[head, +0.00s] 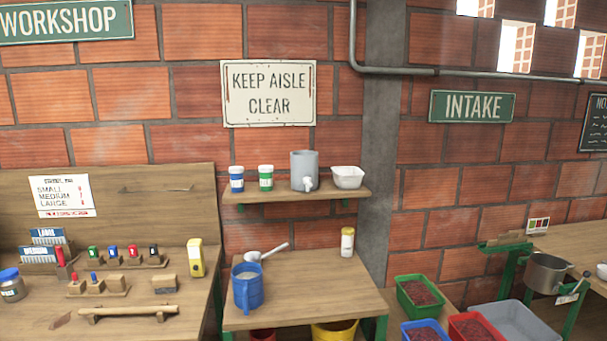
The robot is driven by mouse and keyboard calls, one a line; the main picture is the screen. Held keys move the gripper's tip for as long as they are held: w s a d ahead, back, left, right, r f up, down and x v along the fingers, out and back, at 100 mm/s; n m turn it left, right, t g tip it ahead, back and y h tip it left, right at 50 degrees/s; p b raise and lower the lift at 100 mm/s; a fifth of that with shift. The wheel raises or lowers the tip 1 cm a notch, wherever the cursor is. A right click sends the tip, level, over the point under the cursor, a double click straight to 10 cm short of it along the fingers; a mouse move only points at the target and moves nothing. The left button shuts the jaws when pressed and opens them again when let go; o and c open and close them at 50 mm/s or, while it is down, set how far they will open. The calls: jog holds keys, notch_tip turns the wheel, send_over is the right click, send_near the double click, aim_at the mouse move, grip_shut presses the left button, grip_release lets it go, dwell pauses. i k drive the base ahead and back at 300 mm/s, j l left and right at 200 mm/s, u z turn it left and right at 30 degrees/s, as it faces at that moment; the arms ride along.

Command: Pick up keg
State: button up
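A grey cylinder with a small white tap low on its front, which looks like the keg (304,167), stands upright on the wooden wall shelf (340,192). A white bowl (348,177) sits close to its right. A green jar with a white lid (266,178) and a blue jar with a white lid (237,179) stand to its left. My gripper is not in view.
Below the shelf, a wooden table (320,295) holds a blue jug (247,287), a white scoop (265,253) and a yellow-labelled bottle (347,242). A cluttered workbench (110,323) stands left. Coloured crates, including a green one (420,298), lie lower right.

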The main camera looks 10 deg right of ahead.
aim_at(304, 163)
jog(key=i+z, duration=0.2)
jog(key=i, duration=0.9)
